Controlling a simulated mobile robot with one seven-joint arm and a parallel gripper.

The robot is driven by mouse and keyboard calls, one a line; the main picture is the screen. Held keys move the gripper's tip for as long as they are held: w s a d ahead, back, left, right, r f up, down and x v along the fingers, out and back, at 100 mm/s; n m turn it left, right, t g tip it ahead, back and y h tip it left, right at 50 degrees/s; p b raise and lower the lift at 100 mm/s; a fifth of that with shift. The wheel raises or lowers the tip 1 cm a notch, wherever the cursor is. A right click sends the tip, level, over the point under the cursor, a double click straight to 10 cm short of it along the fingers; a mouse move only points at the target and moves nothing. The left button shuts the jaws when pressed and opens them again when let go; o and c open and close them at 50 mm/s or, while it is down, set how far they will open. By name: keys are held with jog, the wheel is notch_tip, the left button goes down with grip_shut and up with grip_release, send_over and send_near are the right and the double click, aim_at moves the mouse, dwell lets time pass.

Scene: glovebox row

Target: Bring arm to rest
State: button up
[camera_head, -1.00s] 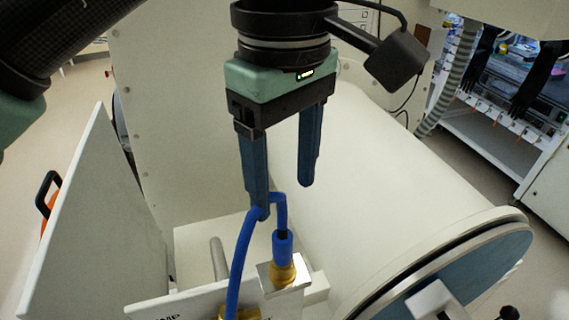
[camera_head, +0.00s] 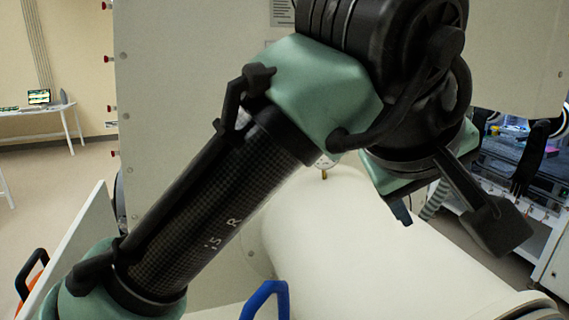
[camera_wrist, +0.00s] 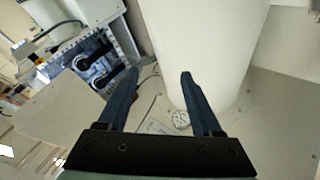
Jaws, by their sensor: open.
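My gripper (camera_wrist: 157,85) is open and empty in the wrist view, its two dark blue fingers spread apart. In the head view my arm is folded across the middle of the picture. There the gripper is mostly hidden behind the wrist at the right, with one blue fingertip (camera_head: 401,212) showing above the white cylinder (camera_head: 370,250). I cannot tell the gap between fingertip and cylinder.
A white panel (camera_head: 72,255) stands at the left. A tall white wall (camera_head: 165,90) is behind my arm. Open floor lies at the left.

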jog(key=d+r+m+t+h+b, duration=0.2)
jog(key=d+r+m+t+h, duration=0.2)
jog(key=d+r+h, duration=0.1)
jog(key=a+r+m+t+h+b, duration=0.1)
jog(key=a+r+t+h+b, duration=0.1)
jog(key=a+r+t, duration=0.35)
jog(key=s+a+n+t+y+b, duration=0.1)
jog(key=s+a+n+t+y, duration=0.1)
jog(key=s+a+t+y, duration=0.2)
jog(key=s+a+f+n+t+y+b, duration=0.1)
jog(key=s+a+t+y+b, duration=0.1)
jog(key=a+t+y, duration=0.5)
jog(key=s+a+y, duration=0.1)
jog(key=a+y, duration=0.1)
jog(key=a, duration=0.2)
jog(key=shift+s+n, duration=0.35)
jog(key=shift+n, duration=0.05)
jog(key=shift+f+t, duration=0.1)
jog(key=shift+t, duration=0.15)
